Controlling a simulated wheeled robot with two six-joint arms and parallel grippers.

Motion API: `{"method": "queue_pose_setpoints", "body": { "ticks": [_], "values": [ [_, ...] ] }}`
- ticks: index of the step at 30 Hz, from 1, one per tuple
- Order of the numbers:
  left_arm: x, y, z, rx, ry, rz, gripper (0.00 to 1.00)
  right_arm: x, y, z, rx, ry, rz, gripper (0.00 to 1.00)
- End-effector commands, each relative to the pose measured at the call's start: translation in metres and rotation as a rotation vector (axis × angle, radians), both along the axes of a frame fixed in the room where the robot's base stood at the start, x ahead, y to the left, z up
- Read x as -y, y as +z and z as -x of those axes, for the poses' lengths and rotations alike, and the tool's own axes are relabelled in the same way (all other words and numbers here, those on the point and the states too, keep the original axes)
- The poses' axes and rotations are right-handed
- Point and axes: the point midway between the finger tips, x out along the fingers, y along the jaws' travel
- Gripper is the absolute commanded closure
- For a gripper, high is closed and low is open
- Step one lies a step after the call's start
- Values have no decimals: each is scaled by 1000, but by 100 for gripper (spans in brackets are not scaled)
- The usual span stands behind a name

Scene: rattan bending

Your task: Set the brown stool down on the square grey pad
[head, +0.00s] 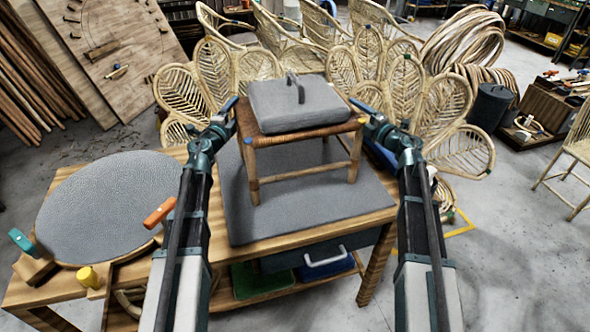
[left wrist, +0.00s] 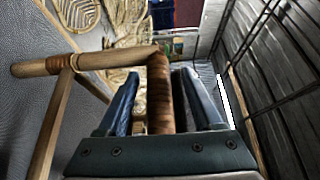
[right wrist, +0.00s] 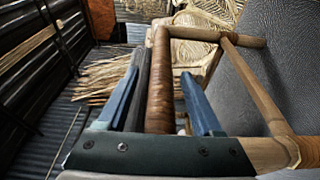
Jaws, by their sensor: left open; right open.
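The brown stool (head: 300,136) has a woven seat and wooden legs, and stands upright over the square grey pad (head: 290,215). A grey block with a handle (head: 297,103) lies on the seat. My left gripper (head: 229,112) is open at the seat's left side, its fingers on either side of the wrapped brown rail (left wrist: 160,95). My right gripper (head: 372,116) is open at the right side, with its fingers either side of the opposite rail (right wrist: 160,95). Gaps show beside both rails.
A round grey board (head: 95,205) with orange, teal and yellow clamps covers the table's left side. Rattan chairs (head: 425,100) stand close behind the table.

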Motion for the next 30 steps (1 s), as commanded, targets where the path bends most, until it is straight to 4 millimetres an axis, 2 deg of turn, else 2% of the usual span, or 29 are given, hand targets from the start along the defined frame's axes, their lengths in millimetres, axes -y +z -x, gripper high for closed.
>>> {"method": "queue_pose_setpoints", "body": {
  "ticks": [5,18,21,26,30],
  "values": [
    [-4,0,22,0,1,0,33,0,0,0,0,0,0,33],
    [-20,0,104,0,2,0,33,0,0,0,0,0,0,33],
    [-22,0,112,0,1,0,33,0,0,0,0,0,0,33],
    [-23,0,113,0,1,0,33,0,0,1,0,0,0,33],
    [-23,0,113,0,1,0,33,7,0,12,0,-2,0,33]
  ]
}}
